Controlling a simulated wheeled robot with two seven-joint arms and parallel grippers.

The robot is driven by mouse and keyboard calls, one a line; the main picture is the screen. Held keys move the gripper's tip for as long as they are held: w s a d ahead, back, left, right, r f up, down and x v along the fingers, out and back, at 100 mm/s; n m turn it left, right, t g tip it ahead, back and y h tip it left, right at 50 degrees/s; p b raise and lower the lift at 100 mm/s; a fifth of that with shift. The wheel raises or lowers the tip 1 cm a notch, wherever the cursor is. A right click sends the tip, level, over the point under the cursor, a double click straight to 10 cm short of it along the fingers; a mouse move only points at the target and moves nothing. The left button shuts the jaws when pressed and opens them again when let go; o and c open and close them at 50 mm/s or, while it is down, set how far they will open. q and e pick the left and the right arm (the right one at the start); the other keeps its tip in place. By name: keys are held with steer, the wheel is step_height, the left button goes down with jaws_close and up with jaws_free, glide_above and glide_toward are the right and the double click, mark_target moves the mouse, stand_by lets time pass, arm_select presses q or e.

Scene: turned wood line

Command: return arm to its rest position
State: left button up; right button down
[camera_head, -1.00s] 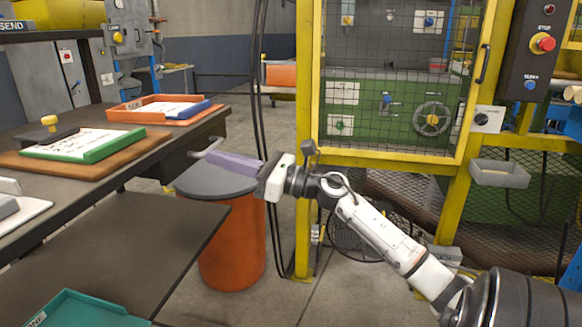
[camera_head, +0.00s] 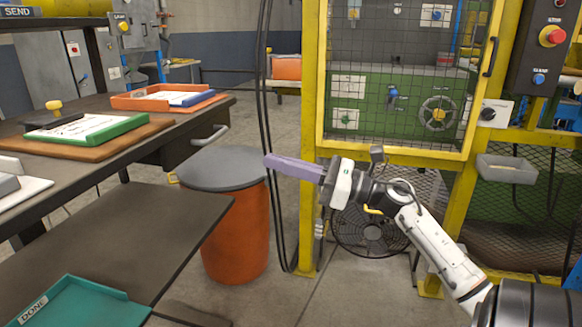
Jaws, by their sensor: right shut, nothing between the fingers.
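My right arm comes in from the lower right. Its gripper (camera_head: 270,161) has long purple fingers pointing left and is shut and empty. The fingertips are in the air beside the grey lid of the orange drum (camera_head: 238,232), apart from the table. My left gripper is not in view.
The dark table (camera_head: 120,160) at left holds an orange tray (camera_head: 128,101), a green tray (camera_head: 118,131) and a yellow-knobbed stamp (camera_head: 54,107). A teal DONE tray (camera_head: 90,304) is on the lower shelf (camera_head: 165,215). The yellow-framed machine (camera_head: 310,130) stands behind my arm, with a fan (camera_head: 370,228) below.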

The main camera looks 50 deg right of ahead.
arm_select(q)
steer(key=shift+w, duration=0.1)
arm_select(e)
steer(key=shift+v, duration=0.95)
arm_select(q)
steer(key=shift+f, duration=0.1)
